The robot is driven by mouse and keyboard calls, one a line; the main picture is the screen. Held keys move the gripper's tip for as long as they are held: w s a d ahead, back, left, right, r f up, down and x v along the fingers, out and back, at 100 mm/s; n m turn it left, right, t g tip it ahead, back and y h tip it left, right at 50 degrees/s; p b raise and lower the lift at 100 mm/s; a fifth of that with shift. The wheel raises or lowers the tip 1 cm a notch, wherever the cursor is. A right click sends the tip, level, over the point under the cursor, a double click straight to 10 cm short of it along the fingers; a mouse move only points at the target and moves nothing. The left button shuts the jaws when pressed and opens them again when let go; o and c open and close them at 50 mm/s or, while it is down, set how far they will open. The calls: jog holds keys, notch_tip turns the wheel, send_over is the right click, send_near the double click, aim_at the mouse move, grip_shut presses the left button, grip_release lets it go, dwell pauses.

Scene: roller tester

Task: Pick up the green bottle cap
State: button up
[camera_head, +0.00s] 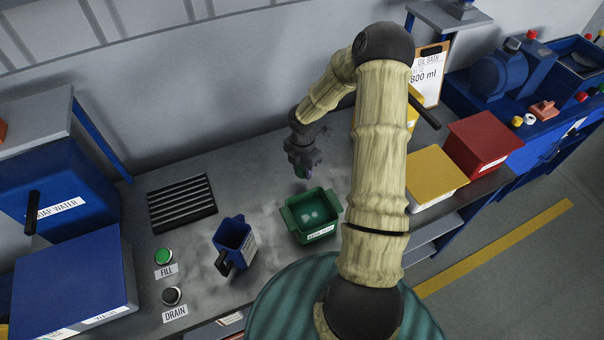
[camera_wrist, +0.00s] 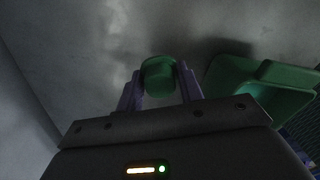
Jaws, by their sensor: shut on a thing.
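The green bottle cap (camera_wrist: 158,76) is small and round and sits between my two fingertips in the wrist view. My gripper (camera_wrist: 160,82) is shut on it. In the head view my gripper (camera_head: 302,174) hangs over the grey bench, just behind the green bin. The cap is only a small dark green spot there, mostly hidden by the fingers. I cannot tell how far it is above the bench.
The green bin (camera_head: 331,232) stands close by, also right of the cap in the wrist view (camera_wrist: 225,80). A blue jug (camera_head: 233,236), a black slatted grate (camera_head: 182,203) and FILL (camera_head: 163,257) and DRAIN (camera_head: 172,295) buttons lie left. A yellow-lidded box (camera_head: 436,176) stands right.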

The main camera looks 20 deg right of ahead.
aim_at(302, 167)
notch_tip(302, 167, up, 6)
jog(key=shift+r, duration=0.2)
dwell(1.2)
jog(key=shift+a+r, duration=0.1)
jog(key=shift+r, duration=0.05)
jog(key=shift+w+a+r+m+p, duration=0.15)
jog(key=shift+a+r+m+p, duration=0.3)
jog(key=shift+m+p, duration=0.4)
jog(key=w+a+r+m+p, duration=0.2)
jog(key=a+r+m+p, duration=0.5)
jog(key=m+p, duration=0.5)
jog(key=a+m, duration=0.2)
jog(key=m, duration=0.6)
jog(key=shift+w+a+r+m+p, duration=0.15)
jog(key=shift+a+m+p, duration=0.05)
jog(key=shift+m+p, duration=0.15)
